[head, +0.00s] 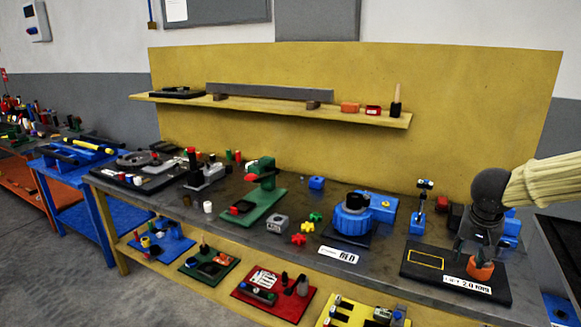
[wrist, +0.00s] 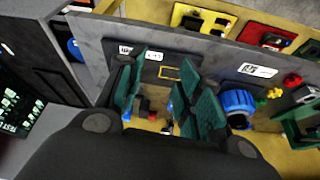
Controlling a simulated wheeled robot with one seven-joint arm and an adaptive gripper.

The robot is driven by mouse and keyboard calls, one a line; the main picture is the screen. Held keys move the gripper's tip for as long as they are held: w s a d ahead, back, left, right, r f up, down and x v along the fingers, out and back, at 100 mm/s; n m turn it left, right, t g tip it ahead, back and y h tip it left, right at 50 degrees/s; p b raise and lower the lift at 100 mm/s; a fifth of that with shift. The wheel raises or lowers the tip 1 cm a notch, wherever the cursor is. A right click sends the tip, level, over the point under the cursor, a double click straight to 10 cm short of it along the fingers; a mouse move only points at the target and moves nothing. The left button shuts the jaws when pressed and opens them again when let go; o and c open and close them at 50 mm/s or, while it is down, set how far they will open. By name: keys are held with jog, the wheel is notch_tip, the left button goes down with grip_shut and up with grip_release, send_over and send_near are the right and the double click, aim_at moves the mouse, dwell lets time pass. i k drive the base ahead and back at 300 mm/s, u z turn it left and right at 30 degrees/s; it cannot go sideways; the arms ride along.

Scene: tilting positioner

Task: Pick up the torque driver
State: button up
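No thing can be told for certain as the torque driver. My gripper (head: 481,252) hangs over the right end of a black board (head: 424,276) with a yellow outline and a white label. An orange cup-like piece (head: 481,271) is just under the fingers. In the wrist view my gripper's teal fingers (wrist: 163,90) stand apart, with nothing visibly held between them.
A blue round fixture (head: 351,216) stands left of the board, with red, yellow and green knobs nearby. A green stand (head: 262,205) is farther left. Red and dark blocks sit behind my gripper. A wall shelf (head: 290,108) runs above the bench (head: 375,268).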

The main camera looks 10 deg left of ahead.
aim_at(191, 153)
jog(key=i, duration=1.15)
jog(key=u, duration=0.65)
jog(key=i, duration=1.45)
jog(key=u, duration=1.25)
jog(key=i, duration=0.4)
jog(key=u, duration=0.2)
